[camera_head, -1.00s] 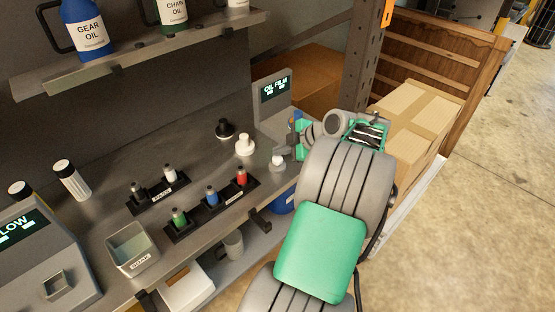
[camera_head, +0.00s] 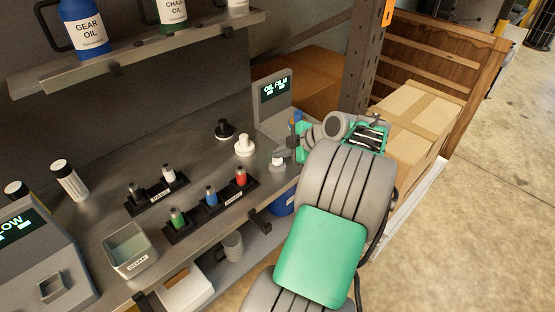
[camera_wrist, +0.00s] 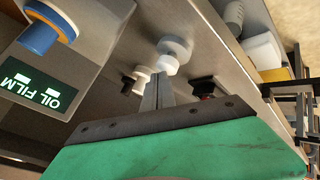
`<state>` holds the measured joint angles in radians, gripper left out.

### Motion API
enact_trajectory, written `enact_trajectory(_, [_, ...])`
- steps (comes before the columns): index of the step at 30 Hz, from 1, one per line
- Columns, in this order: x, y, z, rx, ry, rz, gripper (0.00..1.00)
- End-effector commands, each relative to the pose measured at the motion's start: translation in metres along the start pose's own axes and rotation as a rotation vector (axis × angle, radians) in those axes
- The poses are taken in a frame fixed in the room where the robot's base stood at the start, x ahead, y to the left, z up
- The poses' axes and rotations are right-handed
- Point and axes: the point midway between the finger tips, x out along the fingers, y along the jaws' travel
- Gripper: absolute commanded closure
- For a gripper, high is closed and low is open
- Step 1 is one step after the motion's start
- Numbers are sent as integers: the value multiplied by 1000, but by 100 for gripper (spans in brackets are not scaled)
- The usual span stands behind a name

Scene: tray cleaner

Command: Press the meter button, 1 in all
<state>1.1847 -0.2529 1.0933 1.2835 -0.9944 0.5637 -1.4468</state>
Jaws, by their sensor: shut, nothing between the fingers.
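The oil film meter (camera_head: 273,98) stands at the back right of the bench, its lit display facing out. The display also shows upside down in the wrist view (camera_wrist: 32,93). A round blue button with an orange rim (camera_wrist: 42,36) is on the meter at the upper left of the wrist view. In the head view the button (camera_head: 297,117) is partly hidden by my wrist. My gripper (camera_head: 281,155) is shut and empty in front of the meter. In the wrist view its fingertips (camera_wrist: 157,94) are apart from the button, which lies to their left.
A white knob-topped piece (camera_head: 277,162) stands close to my fingertips; another white one (camera_head: 245,145) and a black one (camera_head: 224,129) stand behind. Racks of small bottles (camera_head: 211,206) and a grey bin (camera_head: 130,250) are on the left. A cardboard box (camera_head: 415,115) is at right.

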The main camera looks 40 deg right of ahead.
Motion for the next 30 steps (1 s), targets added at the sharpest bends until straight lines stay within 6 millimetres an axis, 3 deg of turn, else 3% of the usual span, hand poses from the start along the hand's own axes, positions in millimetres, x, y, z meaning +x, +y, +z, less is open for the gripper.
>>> enact_trajectory(30, [6,-5,4,2,0,-1,100])
